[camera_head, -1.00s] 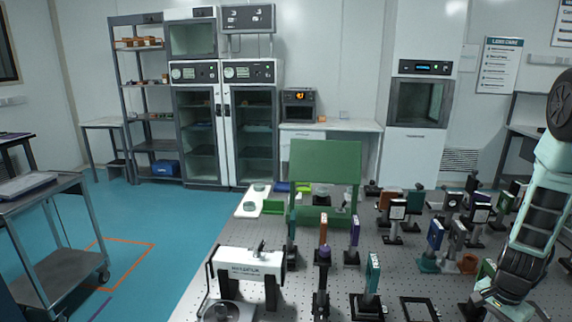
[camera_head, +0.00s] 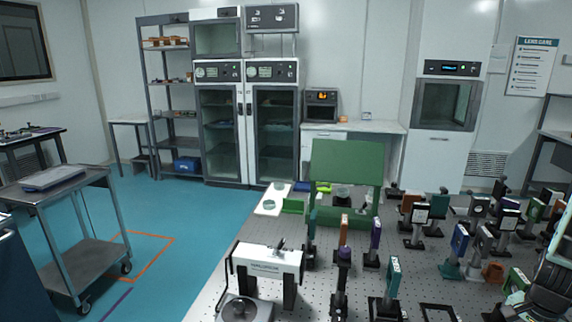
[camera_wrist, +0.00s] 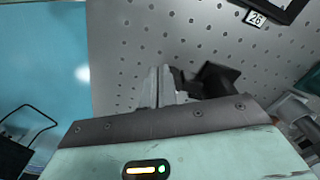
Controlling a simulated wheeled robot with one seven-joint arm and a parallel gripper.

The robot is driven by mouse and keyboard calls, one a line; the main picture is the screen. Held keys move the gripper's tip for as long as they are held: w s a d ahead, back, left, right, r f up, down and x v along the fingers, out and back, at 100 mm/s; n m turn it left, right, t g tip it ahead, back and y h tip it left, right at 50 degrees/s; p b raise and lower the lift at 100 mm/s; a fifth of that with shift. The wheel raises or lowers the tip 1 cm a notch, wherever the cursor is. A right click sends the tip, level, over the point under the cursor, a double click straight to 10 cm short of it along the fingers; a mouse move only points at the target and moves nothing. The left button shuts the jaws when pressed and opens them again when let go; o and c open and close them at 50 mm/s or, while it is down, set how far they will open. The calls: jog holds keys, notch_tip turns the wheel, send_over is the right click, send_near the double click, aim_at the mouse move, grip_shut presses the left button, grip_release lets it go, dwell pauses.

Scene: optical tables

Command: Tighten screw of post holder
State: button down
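Several post holders with mounted optics stand on the perforated optical table (camera_head: 222,285) in the head view. They include a black one (camera_head: 342,285) at front centre and one with a teal-edged plate (camera_head: 390,285) to its right. I cannot tell which post holder the task means, and no screw is clear. My arm enters at the lower right of the head view. In the wrist view my gripper (camera_wrist: 160,85) points down at the table, its pale fingers close together with nothing seen between them. A dark angular part (camera_wrist: 215,80) lies just right of the fingertips, partly hidden.
A white device on black legs (camera_head: 268,262) stands at the front left of the table. A green panel stand (camera_head: 345,165) is behind. More mounted optics (camera_head: 460,240) crowd the right. A metal cart (camera_head: 80,240) stands on the blue floor, left of open floor.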

jog(key=shift+s+a, duration=0.1)
jog(key=shift+s, duration=0.05)
notch_tip(320, 180, up, 6)
jog(key=p, duration=0.4)
jog(key=shift+p, duration=0.3)
jog(key=shift+a, duration=0.1)
